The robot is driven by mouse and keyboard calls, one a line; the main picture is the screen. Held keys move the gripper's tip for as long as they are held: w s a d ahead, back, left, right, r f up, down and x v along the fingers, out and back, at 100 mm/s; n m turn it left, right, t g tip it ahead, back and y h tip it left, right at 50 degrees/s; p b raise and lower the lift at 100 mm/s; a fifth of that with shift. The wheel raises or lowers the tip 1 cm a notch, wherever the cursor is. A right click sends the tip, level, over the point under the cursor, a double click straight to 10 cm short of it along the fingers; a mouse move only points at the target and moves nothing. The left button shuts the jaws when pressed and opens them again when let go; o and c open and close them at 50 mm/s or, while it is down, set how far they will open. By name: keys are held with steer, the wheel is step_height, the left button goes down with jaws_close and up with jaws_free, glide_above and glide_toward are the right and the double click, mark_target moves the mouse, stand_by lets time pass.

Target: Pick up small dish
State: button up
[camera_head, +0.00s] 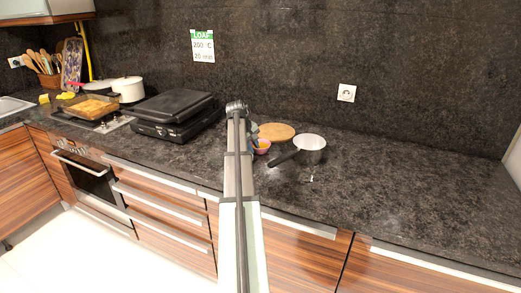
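A small pinkish-orange dish (262,148) sits on the dark countertop just right of my arm. Its left side is partly hidden by my arm, and something small and yellowish shows at its top. My arm reaches up the middle of the view over the counter. A small grey part at the end of my arm, seemingly my gripper (254,131), shows just behind the arm, close to the dish. Its fingers are hidden or too small to make out. I cannot tell whether it touches the dish.
A saucepan (310,146) with a dark handle stands right of the dish, its handle pointing toward it. A round wooden board (277,132) lies behind. A black grill (176,113) stands left of my arm. The counter (420,190) is clear at the right.

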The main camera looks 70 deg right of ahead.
jaws_close()
stand_by(0.4)
